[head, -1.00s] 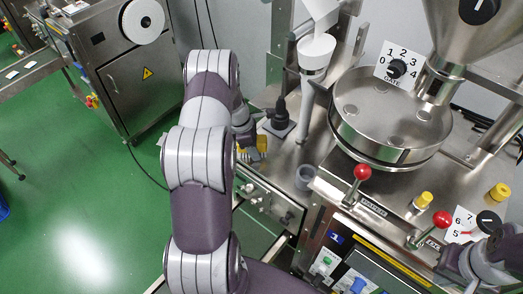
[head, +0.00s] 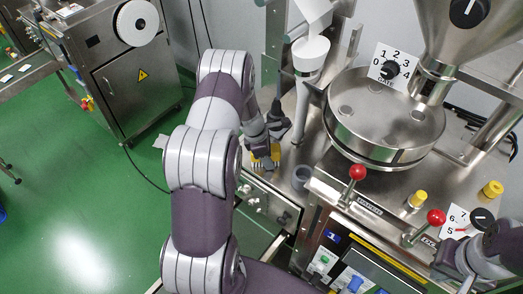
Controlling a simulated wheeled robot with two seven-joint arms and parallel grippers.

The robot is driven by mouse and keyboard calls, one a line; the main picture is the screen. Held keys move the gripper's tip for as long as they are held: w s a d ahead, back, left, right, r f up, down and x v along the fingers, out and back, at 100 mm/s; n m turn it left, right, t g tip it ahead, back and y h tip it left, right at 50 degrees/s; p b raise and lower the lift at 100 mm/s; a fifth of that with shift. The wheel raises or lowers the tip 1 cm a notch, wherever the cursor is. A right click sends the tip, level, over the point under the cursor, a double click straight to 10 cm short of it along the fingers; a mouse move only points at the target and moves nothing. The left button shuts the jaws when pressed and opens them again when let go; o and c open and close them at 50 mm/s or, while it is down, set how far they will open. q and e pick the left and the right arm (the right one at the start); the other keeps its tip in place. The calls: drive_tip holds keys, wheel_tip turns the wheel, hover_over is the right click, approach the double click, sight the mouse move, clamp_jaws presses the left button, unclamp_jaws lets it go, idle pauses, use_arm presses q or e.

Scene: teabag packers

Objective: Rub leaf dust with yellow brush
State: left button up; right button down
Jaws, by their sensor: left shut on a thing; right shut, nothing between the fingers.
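The yellow brush (head: 266,160) is low at the machine's left side in the head view, by the metal deck. My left gripper (head: 262,146) is shut on the brush; the arm partly covers both. Its bristles and any leaf dust under it are too small to make out. My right gripper (head: 476,262) is at the lower right edge, only partly in view, shut and empty near the front panel of the machine.
A grey cup (head: 301,177) stands right of the brush. A dark tool (head: 277,122) is behind it. A white funnel tube (head: 310,58), a round steel pan (head: 385,115) and red-knobbed levers (head: 357,172) stand to the right. Open green floor (head: 85,215) lies left.

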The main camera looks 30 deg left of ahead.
sight(284, 170)
use_arm(q)
drive_tip(key=shift+s+d, duration=0.2)
drive_tip(key=shift+d, duration=0.95)
drive_tip(key=shift+s+d, duration=0.1)
drive_tip(key=shift+d, duration=1.65)
drive_tip(key=shift+a+r, duration=0.1)
drive_tip(key=shift+r, duration=0.05)
drive_tip(key=shift+a, duration=0.15)
drive_tip(key=shift+a+r+p, duration=0.15)
drive_tip(key=shift+a+p, duration=0.25)
drive_tip(key=shift+p, duration=0.1)
drive_tip(key=a, duration=0.2)
drive_tip(key=shift+w+a, duration=0.25)
drive_tip(key=shift+a, duration=0.55)
drive_tip(key=a, duration=0.2)
drive_tip(key=shift+w+a+p, duration=0.15)
drive_tip(key=shift+a+p, duration=0.15)
drive_tip(key=shift+p, duration=0.05)
drive_tip(key=shift+a+f, duration=0.25)
drive_tip(key=shift+a, duration=0.2)
drive_tip(key=shift+w+a+f, duration=0.1)
drive_tip(key=shift+w+a, duration=0.05)
drive_tip(key=shift+a, duration=1.65)
